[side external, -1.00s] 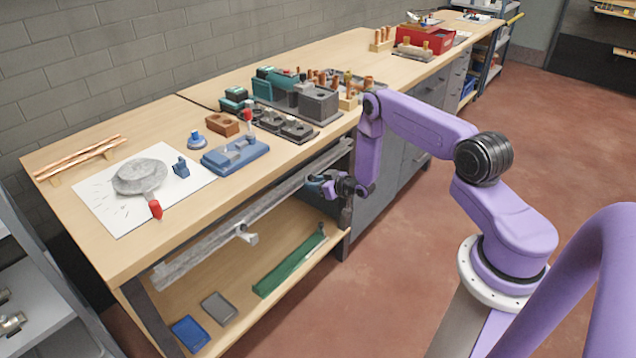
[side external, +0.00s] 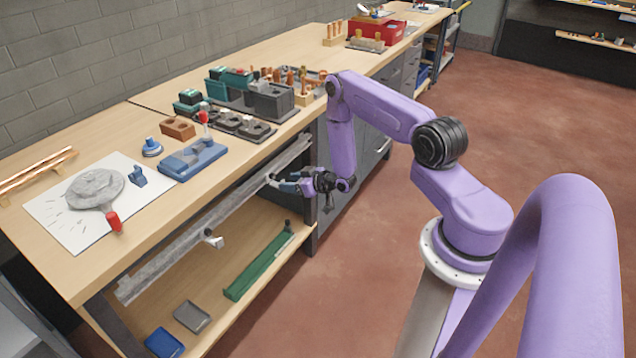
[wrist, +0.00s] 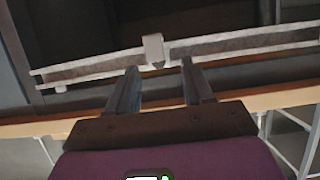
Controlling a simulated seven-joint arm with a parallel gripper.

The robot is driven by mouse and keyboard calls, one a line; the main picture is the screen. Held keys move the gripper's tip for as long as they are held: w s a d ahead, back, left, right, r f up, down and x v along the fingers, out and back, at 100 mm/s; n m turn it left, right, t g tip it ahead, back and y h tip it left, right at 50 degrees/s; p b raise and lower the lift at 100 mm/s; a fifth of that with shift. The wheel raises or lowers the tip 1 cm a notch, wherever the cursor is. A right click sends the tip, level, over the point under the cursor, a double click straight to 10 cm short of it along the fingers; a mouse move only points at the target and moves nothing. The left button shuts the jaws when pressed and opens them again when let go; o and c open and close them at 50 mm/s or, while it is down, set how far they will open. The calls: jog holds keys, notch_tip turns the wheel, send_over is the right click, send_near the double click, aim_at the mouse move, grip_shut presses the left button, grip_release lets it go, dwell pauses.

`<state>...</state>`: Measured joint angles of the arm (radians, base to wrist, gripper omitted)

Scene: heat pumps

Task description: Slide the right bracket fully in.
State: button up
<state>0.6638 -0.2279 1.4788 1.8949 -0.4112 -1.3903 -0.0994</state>
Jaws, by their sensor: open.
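A long grey rail (side external: 185,240) runs along the front of the workbench, below the top. A small light bracket (side external: 272,180) sits on its right part, just beyond my fingertips. Another light bracket (side external: 213,241) sits further left on the rail. My gripper (side external: 283,184) is open and points at the right bracket. In the wrist view, the fingers (wrist: 158,80) are spread and empty. The bracket (wrist: 153,48) stands on the rail (wrist: 240,44) ahead of the gap between them, apart from both fingers. The bracket's seating depth is unclear.
The wooden benchtop (side external: 110,145) overhangs the rail and carries a blue fixture (side external: 193,160) and several blocks. The lower shelf (side external: 215,285) holds a green channel (side external: 258,266) and small trays (side external: 193,317). The floor to the right is clear.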

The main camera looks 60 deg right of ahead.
jog(key=v, duration=1)
jog(key=shift+s+r, duration=0.2)
jog(key=shift+s, duration=0.1)
jog(key=w+a+r+n+g+y, duration=0.2)
jog(key=a+n, duration=0.1)
jog(key=a, duration=0.2)
jog(key=w+a+r+n+g+y, duration=0.1)
jog(key=w+a+r+n+g, duration=0.15)
jog(key=a, duration=0.25)
jog(key=s+a+r+n+g, duration=0.4)
jog(key=a+r, duration=0.4)
jog(key=a, duration=0.4)
jog(key=s+r+n+g+h, duration=0.1)
jog(key=s+r, duration=0.3)
jog(key=s, duration=0.4)
jog(key=s+a+r+n+g, duration=0.1)
jog(key=s+r, duration=0.3)
jog(key=s, duration=0.5)
jog(key=s+a+r+n+g+h, duration=0.1)
jog(key=s+r+g, duration=0.2)
jog(key=s, duration=0.6)
jog(key=shift+s+a+r+h, duration=0.2)
jog(key=shift+r+h, duration=0.1)
jog(key=shift+r, duration=0.65)
